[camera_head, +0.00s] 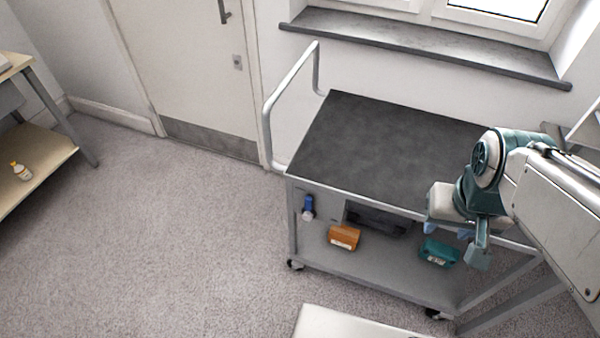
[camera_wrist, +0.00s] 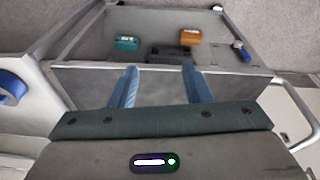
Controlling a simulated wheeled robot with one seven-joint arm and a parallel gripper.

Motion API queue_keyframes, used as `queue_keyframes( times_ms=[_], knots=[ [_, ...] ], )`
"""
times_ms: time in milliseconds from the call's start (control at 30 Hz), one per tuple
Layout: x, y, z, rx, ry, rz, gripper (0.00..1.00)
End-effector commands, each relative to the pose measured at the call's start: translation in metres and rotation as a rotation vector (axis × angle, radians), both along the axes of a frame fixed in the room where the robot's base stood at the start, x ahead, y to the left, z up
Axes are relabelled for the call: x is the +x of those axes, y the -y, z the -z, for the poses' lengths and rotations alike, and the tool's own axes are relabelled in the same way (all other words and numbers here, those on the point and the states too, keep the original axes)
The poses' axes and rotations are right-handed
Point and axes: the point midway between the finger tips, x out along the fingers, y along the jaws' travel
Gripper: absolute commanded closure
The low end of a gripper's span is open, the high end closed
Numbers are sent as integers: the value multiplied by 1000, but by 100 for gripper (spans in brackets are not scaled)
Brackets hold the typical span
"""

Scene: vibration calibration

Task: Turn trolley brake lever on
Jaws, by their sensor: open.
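The trolley (camera_head: 390,141) has a dark top, a pale metal frame and a tall handle at its left end. A small blue and pale fitting (camera_head: 308,206) sits near its front left post. It looks like the brake lever, but its setting is too small to tell. The fitting also shows at the upper right in the wrist view (camera_wrist: 240,51). My gripper (camera_head: 450,231) is at the trolley's front right side, well to the right of the fitting. In the wrist view its two blue fingers (camera_wrist: 160,87) are apart with nothing between them.
The lower shelf (camera_head: 375,270) holds an orange box (camera_head: 343,237), a dark box (camera_head: 377,219) and a teal box (camera_head: 439,252). Casters (camera_head: 294,265) stand on the carpet. A door (camera_head: 190,70) and window sill (camera_head: 420,45) are behind. Floor at left is clear up to a shelf unit (camera_head: 58,135).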

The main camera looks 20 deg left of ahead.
Motion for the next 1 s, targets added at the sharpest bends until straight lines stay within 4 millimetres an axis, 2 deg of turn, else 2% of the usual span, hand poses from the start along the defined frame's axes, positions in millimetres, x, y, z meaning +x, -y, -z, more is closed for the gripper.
queue_keyframes(
  times_ms=[33, 300, 567, 767, 867, 1000],
  knots=[
    [1, -4, 15, -31, -43, -44, 56],
    [14, -17, 89, -362, -314, -438, 56],
    [42, -43, 149, -786, -483, -847, 56],
    [68, -85, 192, -1160, -522, -1156, 56],
    [78, -116, 214, -1360, -510, -1308, 56],
    [85, -168, 248, -1653, -447, -1510, 56]
  ],
)
